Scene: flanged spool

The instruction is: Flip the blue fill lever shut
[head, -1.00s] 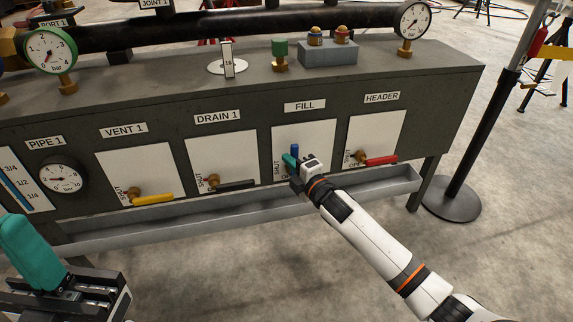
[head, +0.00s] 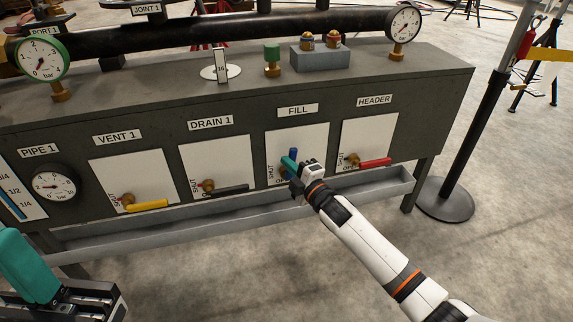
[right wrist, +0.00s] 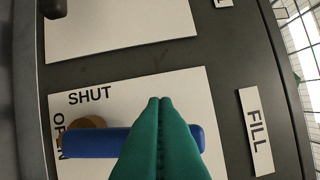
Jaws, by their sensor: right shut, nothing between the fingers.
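The blue fill lever (head: 293,154) points up on the white FILL panel. In the right wrist view, the lever (right wrist: 90,144) runs from its brass pivot (right wrist: 92,124) toward the FILL label. SHUT and OPEN are printed near the pivot. My right gripper (head: 287,163) has its teal fingers pressed together, with nothing between them. In the wrist view the fingers (right wrist: 160,103) cross in front of the lever's outer half and hide part of it. I cannot tell whether they touch it. My left gripper (head: 28,265) is at the lower left, away from the panel; its jaw opening is unclear.
The red header lever (head: 375,162) is right of the right gripper, and the black drain lever (head: 230,190) is left. A grey trough (head: 230,220) runs below the panels. A black post (head: 475,140) stands beyond the bench's right end.

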